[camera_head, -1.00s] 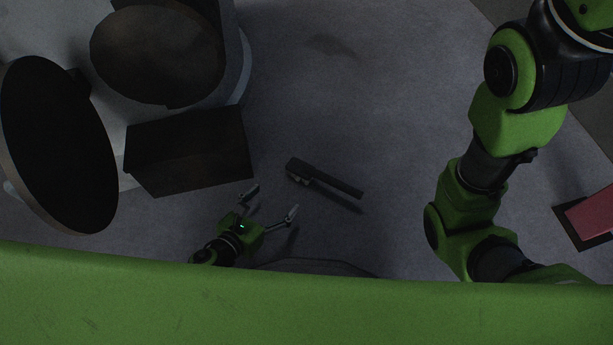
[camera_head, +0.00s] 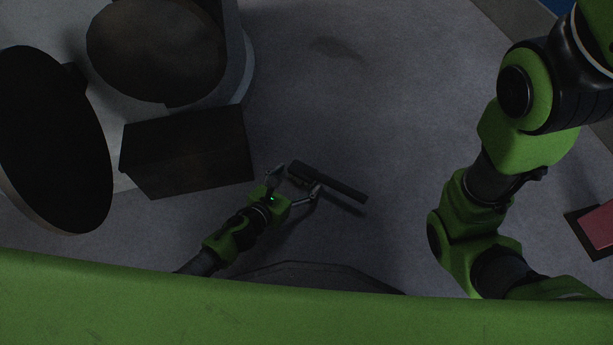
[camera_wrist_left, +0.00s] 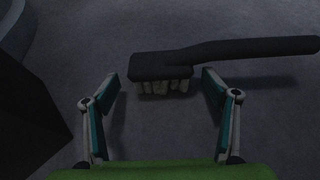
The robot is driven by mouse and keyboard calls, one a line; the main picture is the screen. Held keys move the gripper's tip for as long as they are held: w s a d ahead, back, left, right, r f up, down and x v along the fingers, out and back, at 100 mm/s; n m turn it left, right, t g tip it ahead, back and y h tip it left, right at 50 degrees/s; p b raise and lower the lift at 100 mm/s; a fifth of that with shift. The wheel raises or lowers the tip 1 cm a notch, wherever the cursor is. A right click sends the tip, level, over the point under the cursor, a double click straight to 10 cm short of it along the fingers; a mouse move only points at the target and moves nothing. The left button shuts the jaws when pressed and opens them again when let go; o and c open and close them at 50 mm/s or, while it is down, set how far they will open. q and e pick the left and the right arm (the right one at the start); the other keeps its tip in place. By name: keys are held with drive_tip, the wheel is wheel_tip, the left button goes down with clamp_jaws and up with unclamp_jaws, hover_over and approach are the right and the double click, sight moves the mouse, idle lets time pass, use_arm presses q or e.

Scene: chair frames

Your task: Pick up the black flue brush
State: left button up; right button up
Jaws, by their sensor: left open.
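The black flue brush (camera_head: 336,186) lies on the grey floor, its handle pointing right and its head at the left end. In the left wrist view the brush (camera_wrist_left: 163,67) shows its dark head with pale bristles on the near side and its handle running right. My left gripper (camera_head: 297,178) is open and close to the brush head. In the left wrist view its two fingers (camera_wrist_left: 160,85) stand apart, left and right of the bristles, with no visible contact. My right arm comes down the right side of the head view; its gripper is out of view.
A dark box (camera_head: 188,152) stands left of my left gripper. A dark round-topped piece (camera_head: 52,140) and a round dark seat (camera_head: 155,48) are further left. A red object (camera_head: 598,228) lies at the far right. Floor beyond the brush is clear.

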use_arm(q)
drive_tip(key=shift+x, duration=0.9)
drive_tip(key=shift+d, duration=0.1)
drive_tip(key=c, duration=1.4)
